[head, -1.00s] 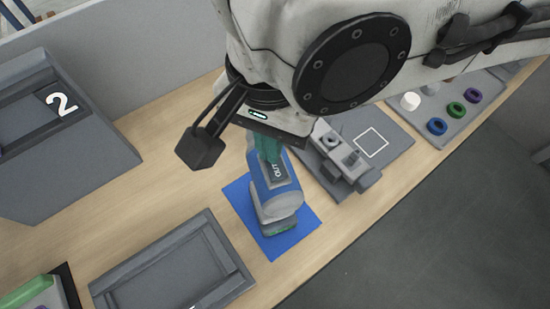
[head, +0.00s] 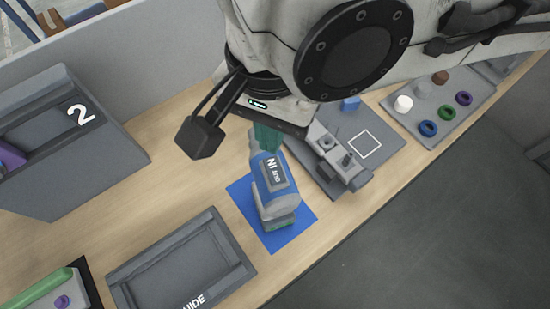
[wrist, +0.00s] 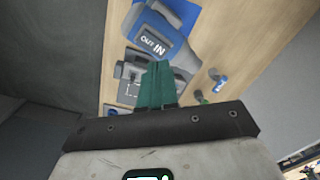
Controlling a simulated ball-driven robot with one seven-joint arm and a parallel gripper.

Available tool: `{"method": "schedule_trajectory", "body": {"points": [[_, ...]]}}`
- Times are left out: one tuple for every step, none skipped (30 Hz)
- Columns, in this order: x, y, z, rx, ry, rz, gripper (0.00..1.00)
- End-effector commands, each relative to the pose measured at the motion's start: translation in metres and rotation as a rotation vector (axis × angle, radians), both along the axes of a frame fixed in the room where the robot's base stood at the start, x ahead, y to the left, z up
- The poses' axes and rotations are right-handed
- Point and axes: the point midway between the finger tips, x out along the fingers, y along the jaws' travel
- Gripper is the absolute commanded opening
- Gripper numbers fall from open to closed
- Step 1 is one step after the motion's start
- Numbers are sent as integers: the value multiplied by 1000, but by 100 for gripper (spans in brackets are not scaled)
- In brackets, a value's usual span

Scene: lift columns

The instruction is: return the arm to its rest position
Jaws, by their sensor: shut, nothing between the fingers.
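My gripper (head: 266,137) has teal fingers that are closed together, with nothing between them. In the head view it hangs from my arm over the wooden bench, in front of the upper end of a blue and grey device (head: 272,190) with an IN/OUT label. The device stands on a blue square mat (head: 242,198). In the wrist view the shut fingers (wrist: 158,86) point toward the bench, and the device (wrist: 160,35) is beyond them. From these views I cannot tell whether the fingertips touch the device.
A grey fixture (head: 338,160) sits right of the device on a grey board (head: 395,130). A tray (head: 470,115) with coloured rings lies farther right. A grey bin marked 2 (head: 100,160) and a grey frame (head: 235,245) stand left. Bare bench lies between them.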

Motion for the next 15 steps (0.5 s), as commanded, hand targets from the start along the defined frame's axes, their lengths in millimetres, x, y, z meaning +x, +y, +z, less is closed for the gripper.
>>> {"method": "schedule_trajectory", "body": {"points": [[0, 0, 8, 0, 0, 0, 0], [0, 0, 10, 0, 0, 0, 0], [0, 0, 13, 0, 0, 0, 0], [0, 0, 15, 0, 0, 0, 0], [0, 0, 16, 0, 0, 0, 0], [0, 0, 18, 0, 0, 0, 0], [0, 0, 18, 0, 0, 0, 0], [0, 0, 18, 0, 0, 0, 0], [0, 0, 18, 0, -1, 0, 0], [0, 0, 17, 0, -1, 0, 0], [0, 0, 17, 0, -1, 0, 0], [0, 0, 17, 0, -1, 0, 0], [0, 0, 17, 0, -1, 0, 0], [0, 0, 17, 0, -1, 0, 0], [0, 0, 17, 0, -1, 0, 0]]}}
